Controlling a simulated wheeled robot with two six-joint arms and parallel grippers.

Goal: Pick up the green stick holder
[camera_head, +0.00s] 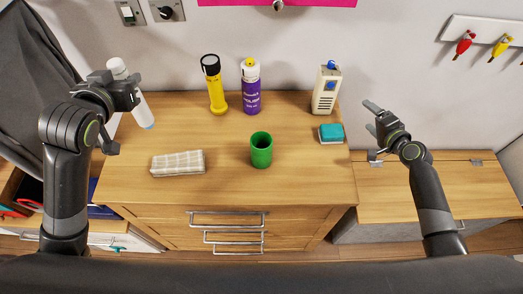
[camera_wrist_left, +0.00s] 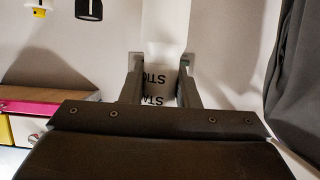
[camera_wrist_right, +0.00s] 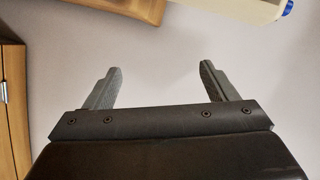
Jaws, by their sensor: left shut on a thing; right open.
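The green stick holder (camera_head: 261,150) is a round, open-topped green cup. It stands upright on the wooden dresser top, near the front and right of centre, with no gripper touching it. My left gripper (camera_head: 134,94) is at the dresser's left end, shut on a white bottle (camera_head: 119,69) with a pale blue lower end. In the left wrist view the white bottle (camera_wrist_left: 160,85) shows dark lettering between the fingers. My right gripper (camera_head: 373,116) is open and empty, to the right of the dresser top. Its spread fingers (camera_wrist_right: 160,88) show in the right wrist view with nothing between them.
A folded checked cloth (camera_head: 177,163) lies left of the cup. Behind stand a yellow flashlight (camera_head: 215,88), a purple spray can (camera_head: 251,90) and a beige device (camera_head: 326,92). A teal sponge-like block (camera_head: 331,133) lies at right. Drawers with metal handles (camera_head: 228,213) are below.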

